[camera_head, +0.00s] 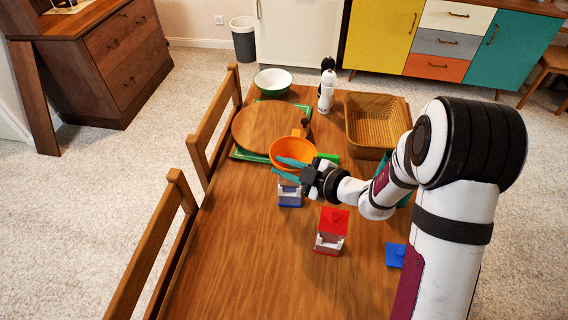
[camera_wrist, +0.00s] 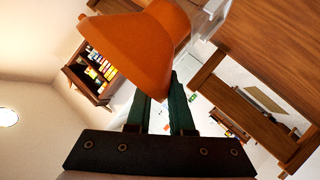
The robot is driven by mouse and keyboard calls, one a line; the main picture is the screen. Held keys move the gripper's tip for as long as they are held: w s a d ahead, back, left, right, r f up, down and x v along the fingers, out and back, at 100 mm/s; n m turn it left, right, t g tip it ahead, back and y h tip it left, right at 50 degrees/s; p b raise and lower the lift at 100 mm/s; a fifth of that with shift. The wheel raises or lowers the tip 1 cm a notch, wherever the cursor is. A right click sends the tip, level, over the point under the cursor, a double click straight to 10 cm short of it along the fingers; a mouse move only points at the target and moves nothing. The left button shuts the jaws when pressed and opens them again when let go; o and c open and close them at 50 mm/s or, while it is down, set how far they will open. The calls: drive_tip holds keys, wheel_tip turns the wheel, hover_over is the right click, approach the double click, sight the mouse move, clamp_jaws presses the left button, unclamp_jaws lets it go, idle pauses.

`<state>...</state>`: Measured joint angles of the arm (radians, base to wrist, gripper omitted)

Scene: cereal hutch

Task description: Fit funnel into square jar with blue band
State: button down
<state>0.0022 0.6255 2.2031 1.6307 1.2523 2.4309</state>
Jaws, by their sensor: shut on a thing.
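An orange funnel (camera_head: 293,152) is held in my gripper (camera_head: 284,170), whose green fingers are shut on its rim. In the wrist view the funnel (camera_wrist: 135,45) fills the upper left, tilted, beyond the fingertips of my gripper (camera_wrist: 165,88). In the head view the funnel is over the table, just behind a square jar with a blue band (camera_head: 290,193). The jar's upper part is partly hidden by my gripper. A blue lid (camera_head: 395,254) lies on the table at the right. I cannot tell whether the funnel touches anything below it.
A square jar with red band and raised red lid (camera_head: 330,240) stands in front. A round wooden board (camera_head: 268,128), a green-white bowl (camera_head: 273,80), a white bottle (camera_head: 326,97) and a wicker basket (camera_head: 376,118) are behind. The table's (camera_head: 215,265) left front is clear; chairs (camera_head: 160,240) line the left edge.

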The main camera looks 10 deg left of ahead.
drive_tip(key=shift+f, duration=0.95)
idle(1.0)
drive_tip(key=shift+c, duration=2)
unclamp_jaws()
drive_tip(key=shift+r, duration=0.1)
drive_tip(key=shift+r, duration=2.95)
